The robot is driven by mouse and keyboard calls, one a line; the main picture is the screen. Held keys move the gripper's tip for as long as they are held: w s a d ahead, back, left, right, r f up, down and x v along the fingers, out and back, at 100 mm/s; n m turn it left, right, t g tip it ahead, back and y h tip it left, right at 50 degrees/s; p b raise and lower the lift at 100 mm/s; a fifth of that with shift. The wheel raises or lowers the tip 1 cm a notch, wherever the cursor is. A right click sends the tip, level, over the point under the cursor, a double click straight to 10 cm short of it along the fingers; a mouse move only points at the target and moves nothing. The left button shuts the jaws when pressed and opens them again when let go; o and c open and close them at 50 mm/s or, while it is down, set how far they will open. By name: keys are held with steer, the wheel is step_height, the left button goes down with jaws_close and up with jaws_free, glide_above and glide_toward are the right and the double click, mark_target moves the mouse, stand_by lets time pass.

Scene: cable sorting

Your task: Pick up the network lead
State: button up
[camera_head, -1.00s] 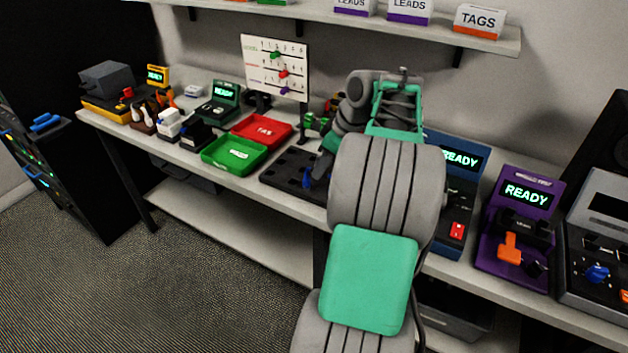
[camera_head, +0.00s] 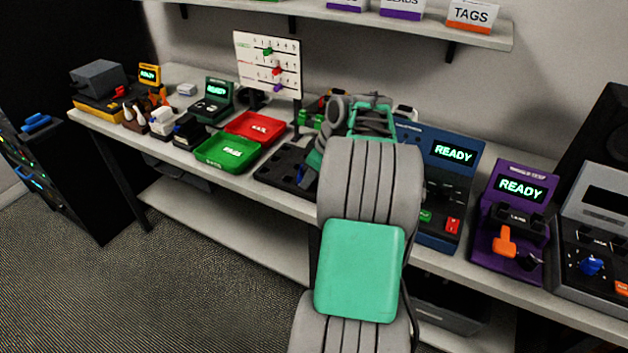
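I cannot make out the network lead for certain. A small blue item (camera_head: 300,173) shows at the right side of a black slotted tray (camera_head: 270,172) on the bench, and it may be part of a lead. My gripper (camera_head: 311,172) is low over the right side of this tray, close to the blue item. My arm covers most of the gripper and the tray's right end. The fingers are too small and hidden to show whether they are open, shut or touching anything.
A green tray (camera_head: 212,160) and a red tray (camera_head: 272,122) lie left of the black tray. A board with coloured markers (camera_head: 252,82) stands behind. Blue (camera_head: 440,185) and purple (camera_head: 487,240) devices reading READY stand right of my arm. A shelf (camera_head: 320,14) hangs above.

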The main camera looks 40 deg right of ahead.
jaws_close()
stand_by(0.3)
steer(key=shift+r, duration=0.3)
step_height(320, 180, up, 2)
steer(key=shift+r, duration=0.2)
steer(key=s+a+r+p, duration=0.3)
steer(key=s+a+r, duration=0.2)
steer(key=s+r, duration=0.8)
